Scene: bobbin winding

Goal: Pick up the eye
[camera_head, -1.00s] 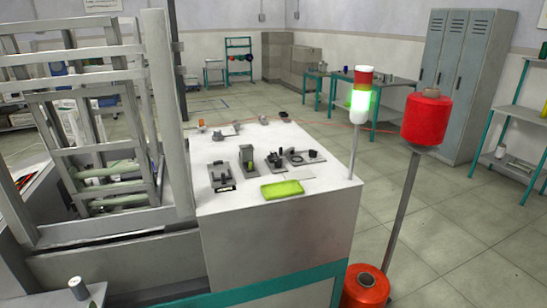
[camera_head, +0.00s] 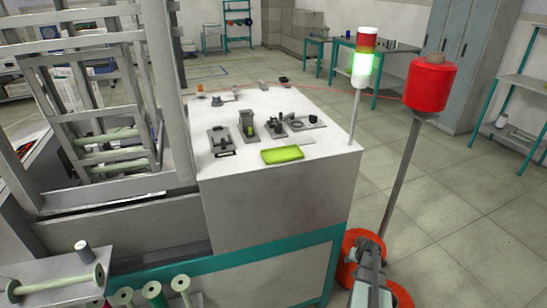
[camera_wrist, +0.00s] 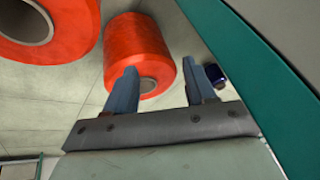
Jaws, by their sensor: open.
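I cannot make out for certain which thing is the eye. Small dark fittings (camera_head: 276,127) stand on the white machine top (camera_head: 325,160) in the head view, too small to tell apart. A small dark blue round thing (camera_wrist: 215,75) shows beside the right finger in the wrist view, partly hidden by it. My gripper (camera_wrist: 163,85) is open, its two blue-grey fingers wide apart, with a red thread cone (camera_wrist: 140,50) beyond them. No object is visibly held. In the head view my grey arm end (camera_head: 370,275) is at the lower right, in front of red cones.
Another red cone (camera_wrist: 45,30) is at the wrist view's upper left. A teal frame edge (camera_wrist: 260,70) runs close on the right. A post with a red cone (camera_head: 430,88) and a signal lamp (camera_head: 365,60) stand right of the machine. Floor (camera_head: 480,230) is open at right.

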